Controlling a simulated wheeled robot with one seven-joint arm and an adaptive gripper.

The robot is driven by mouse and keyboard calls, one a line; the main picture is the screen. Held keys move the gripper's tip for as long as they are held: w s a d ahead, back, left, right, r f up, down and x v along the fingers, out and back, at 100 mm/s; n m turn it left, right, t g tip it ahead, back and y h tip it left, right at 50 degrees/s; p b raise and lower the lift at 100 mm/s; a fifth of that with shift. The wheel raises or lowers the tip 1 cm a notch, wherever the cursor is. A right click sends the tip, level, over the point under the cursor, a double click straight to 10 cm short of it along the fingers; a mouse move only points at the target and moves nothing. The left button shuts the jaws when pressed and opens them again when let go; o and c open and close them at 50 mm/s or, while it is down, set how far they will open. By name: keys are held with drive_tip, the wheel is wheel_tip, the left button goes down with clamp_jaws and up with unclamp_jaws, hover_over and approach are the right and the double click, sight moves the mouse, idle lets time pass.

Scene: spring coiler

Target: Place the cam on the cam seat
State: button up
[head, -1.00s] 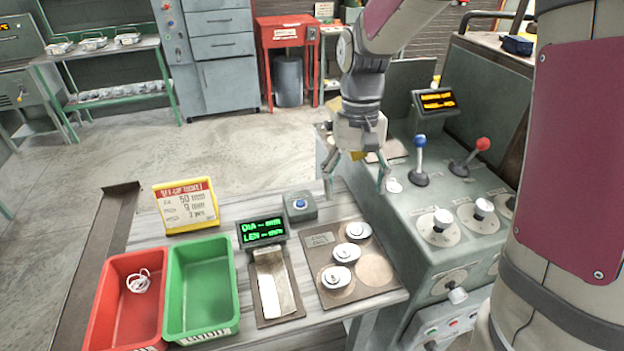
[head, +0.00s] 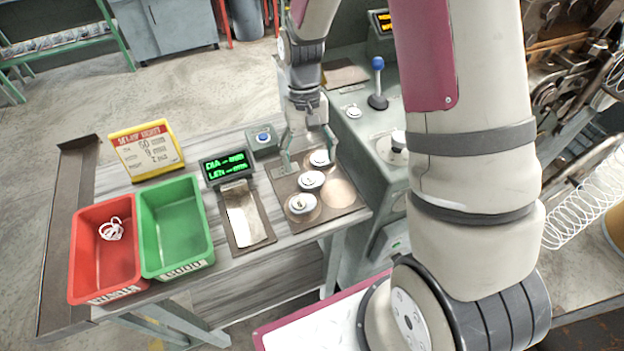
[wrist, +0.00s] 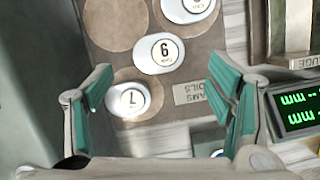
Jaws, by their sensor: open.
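Three white cams lie on a brown board (head: 343,199) on the bench. The far cam (head: 319,158) carries what looks like a 7 in the wrist view (wrist: 128,98). The middle cam (head: 311,181) reads 9 there (wrist: 165,53). The near cam (head: 302,203) is cut by the wrist view's top edge. My gripper (head: 311,156) is open and empty above the board's far end. In the wrist view its fingers stand wide apart, with the 7 cam between them, nearer the left finger. I cannot make out the cam seat.
A gauge tray (head: 262,228) with a green display (head: 227,167) stands left of the board. Red (head: 78,252) and green bins (head: 150,235) are farther left. A blue button box (head: 262,139) is close to my gripper. The lever console (head: 365,150) stands to the right.

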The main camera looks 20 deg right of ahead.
sight(311, 178)
drive_tip(key=p+x, duration=0.1)
drive_tip(key=x, duration=0.4)
drive_tip(key=shift+s, duration=0.1)
drive_tip(key=shift+c, duration=0.4)
drive_tip(key=c, duration=1.4)
drive_tip(key=shift+r, duration=0.1)
drive_tip(key=shift+c, duration=0.2)
